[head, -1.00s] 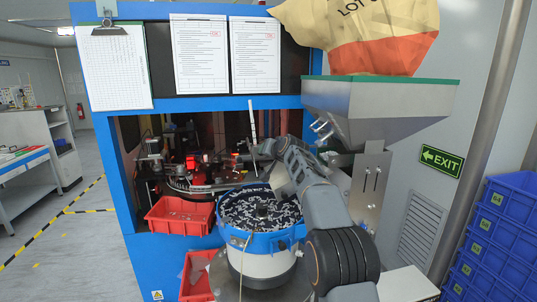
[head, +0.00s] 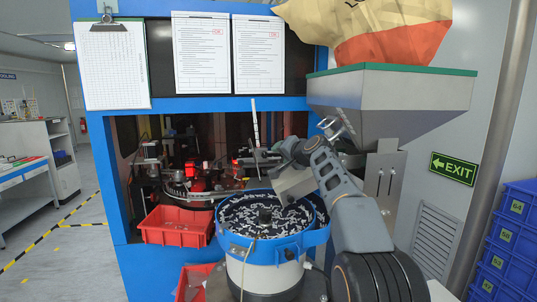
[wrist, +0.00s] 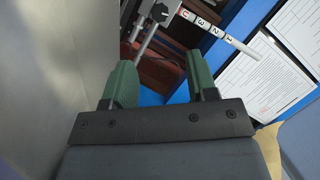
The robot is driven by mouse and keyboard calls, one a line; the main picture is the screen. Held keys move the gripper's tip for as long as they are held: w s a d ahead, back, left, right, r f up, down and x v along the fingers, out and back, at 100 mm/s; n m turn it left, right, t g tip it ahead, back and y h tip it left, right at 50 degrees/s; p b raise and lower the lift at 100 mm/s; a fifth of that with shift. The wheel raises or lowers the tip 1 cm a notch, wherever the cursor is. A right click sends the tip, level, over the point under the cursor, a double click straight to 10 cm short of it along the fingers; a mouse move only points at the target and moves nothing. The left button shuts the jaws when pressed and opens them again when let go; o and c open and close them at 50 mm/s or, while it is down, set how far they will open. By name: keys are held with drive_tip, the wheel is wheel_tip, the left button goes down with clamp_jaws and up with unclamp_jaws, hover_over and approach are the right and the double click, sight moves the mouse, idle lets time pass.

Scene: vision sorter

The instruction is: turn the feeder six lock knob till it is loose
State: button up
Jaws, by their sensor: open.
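In the wrist view a black knob (wrist: 160,12) with a pale mark sits on a metal bracket at the top edge, partly cut off. I cannot read a feeder number on it. My gripper (wrist: 163,62) is open, with two green fingers apart and nothing between them. The knob lies beyond the fingertips, in line with the gap and apart from them. In the head view my gripper (head: 262,158) is above the back of the feeder bowl (head: 240,250), pointing left. The knob cannot be made out there.
A steel hopper (head: 385,105) with a sack stands at right, close to my arm. A red bin (head: 175,228) is left of the bowl. The blue machine frame (head: 190,103) spans above.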

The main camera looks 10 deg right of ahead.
sight(266, 154)
drive_tip(key=p+x, duration=0.5)
drive_tip(key=x, duration=0.4)
drive_tip(key=shift+w+a+r, duration=0.1)
drive_tip(key=shift+a, duration=0.05)
drive_tip(key=shift+w+a+f+p, duration=0.2)
drive_tip(key=shift+w+f+p, duration=0.25)
drive_tip(key=shift+w, duration=0.2)
drive_tip(key=shift+c, duration=0.5)
drive_tip(key=c, duration=0.8)
drive_tip(key=shift+r, duration=0.1)
drive_tip(key=shift+c, duration=0.2)
